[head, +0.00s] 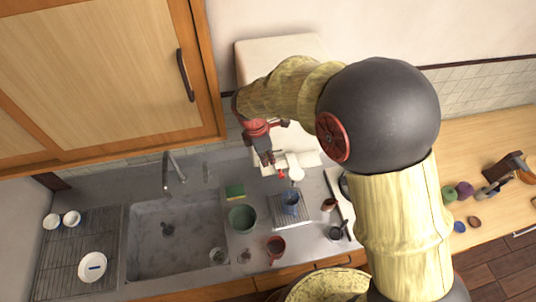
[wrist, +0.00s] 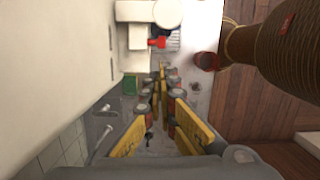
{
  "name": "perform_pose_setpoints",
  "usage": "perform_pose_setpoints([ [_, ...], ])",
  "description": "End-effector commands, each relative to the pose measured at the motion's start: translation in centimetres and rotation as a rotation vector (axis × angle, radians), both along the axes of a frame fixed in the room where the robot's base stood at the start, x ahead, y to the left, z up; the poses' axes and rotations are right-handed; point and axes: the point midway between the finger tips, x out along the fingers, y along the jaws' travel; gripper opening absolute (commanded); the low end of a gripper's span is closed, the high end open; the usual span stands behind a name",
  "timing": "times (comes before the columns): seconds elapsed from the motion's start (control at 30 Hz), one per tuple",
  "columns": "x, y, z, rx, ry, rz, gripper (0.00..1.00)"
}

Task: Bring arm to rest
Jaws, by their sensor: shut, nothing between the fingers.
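My gripper (head: 267,158) hangs above the counter in the head view, at the end of my raised and bent arm. It is in front of a white appliance (head: 272,52) by the back wall, with its fingers pointing down. In the wrist view the fingers of my gripper (wrist: 162,72) run together at their tips with nothing between them. My arm hides part of the counter and wall in the head view.
A sink (head: 170,240) is at left, with a green sponge (head: 235,191) and a dark green cup (head: 242,219) beside it. A blue cup (head: 290,201) stands on a grate below my gripper. A red-brown cup (head: 276,247) stands nearer the front edge. A wooden cupboard (head: 100,70) overhangs the left.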

Motion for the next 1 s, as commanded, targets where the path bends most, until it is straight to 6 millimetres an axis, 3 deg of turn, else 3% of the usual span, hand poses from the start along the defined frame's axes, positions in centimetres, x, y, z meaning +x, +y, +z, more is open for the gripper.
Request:
perform_pose_setpoints([
  [0.3,0.0,0.0,0.0,0.001,-0.003,-0.018,0.00],
  [0.47,-0.3,0.0,-0.1,0.009,-0.021,-0.167,0.00],
  [0.6,-3.0,-1.0,-1.1,0.001,-0.008,-0.388,0.00],
  [0.73,-5.4,-2.0,-0.3,0.016,-0.024,-0.602,0.00],
  [1.0,-9.4,-6.0,-0.2,0.098,-0.090,-1.029,0.00],
])
